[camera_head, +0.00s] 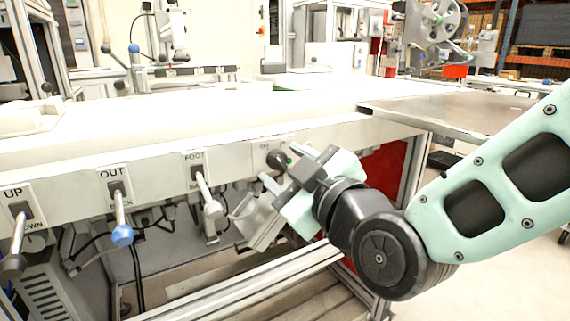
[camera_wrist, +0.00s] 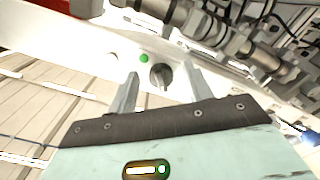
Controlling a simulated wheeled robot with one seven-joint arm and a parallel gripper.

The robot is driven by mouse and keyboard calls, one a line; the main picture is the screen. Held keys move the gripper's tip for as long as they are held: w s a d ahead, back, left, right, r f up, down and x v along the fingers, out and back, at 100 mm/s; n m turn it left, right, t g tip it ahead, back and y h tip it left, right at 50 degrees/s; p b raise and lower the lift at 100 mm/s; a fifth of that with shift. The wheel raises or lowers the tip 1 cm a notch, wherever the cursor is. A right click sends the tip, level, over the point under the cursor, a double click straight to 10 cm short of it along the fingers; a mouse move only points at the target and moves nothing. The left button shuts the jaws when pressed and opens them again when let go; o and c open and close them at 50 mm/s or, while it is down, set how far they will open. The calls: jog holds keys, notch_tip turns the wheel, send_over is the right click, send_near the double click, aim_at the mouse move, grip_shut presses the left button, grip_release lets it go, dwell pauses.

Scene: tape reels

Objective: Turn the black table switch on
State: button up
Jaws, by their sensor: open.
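The black table switch (camera_head: 277,159) is a round rotary knob on the pale front panel of the table, at the right end of the row of controls. It also shows in the wrist view (camera_wrist: 161,76), with its raised grip between my two fingers. A green round button or lamp (camera_wrist: 144,58) sits beside it. My gripper (camera_head: 297,167) is open in front of the panel, close to the knob. In the wrist view my fingers (camera_wrist: 162,82) stand either side of the knob with gaps. I cannot tell whether they touch the panel or which setting the knob is at.
Levers labelled UP (camera_head: 17,240), OUT (camera_head: 122,215) and FOOT (camera_head: 205,195) stick out from the panel to the left. A metal plate (camera_head: 450,112) juts out at the right. A red panel (camera_head: 385,185) is below the table's right end.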

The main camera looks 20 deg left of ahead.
jog(key=c, duration=1)
jog(key=shift+o, duration=0.2)
